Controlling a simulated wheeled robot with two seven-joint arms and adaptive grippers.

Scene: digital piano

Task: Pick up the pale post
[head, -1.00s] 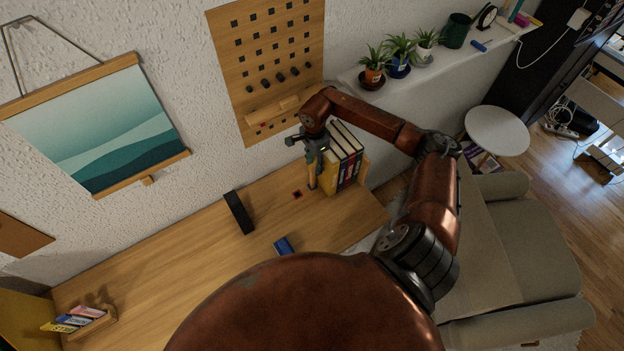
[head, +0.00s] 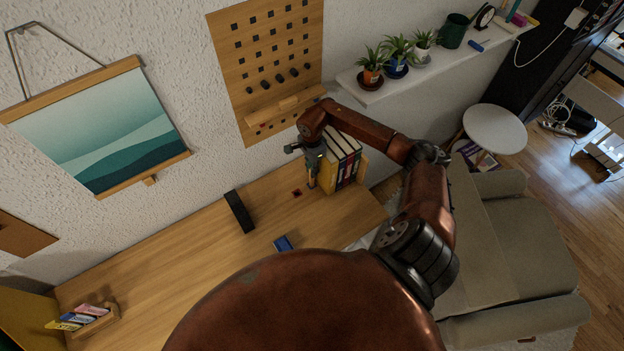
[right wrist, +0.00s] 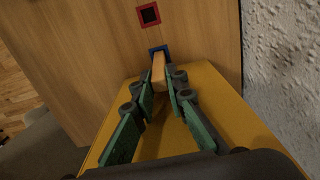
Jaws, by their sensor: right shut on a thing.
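The pale post (right wrist: 158,72) is a small light-wood piece in the right wrist view. It stands at a blue square mark (right wrist: 158,50) on the wooden desk. My right gripper (right wrist: 162,82) is shut on it, with one green-padded finger on each side. In the head view the right gripper (head: 312,172) is low over the desk, just left of the standing books, and mostly hides the post. I cannot tell whether the post's foot is clear of the desk. My left gripper is not in view.
A row of books (head: 342,160) stands close beside the gripper, a yellow one nearest. A red square mark (head: 297,193) lies on the desk to the left. A black block (head: 238,212) and a blue object (head: 283,244) lie further left. A pegboard (head: 270,70) hangs behind.

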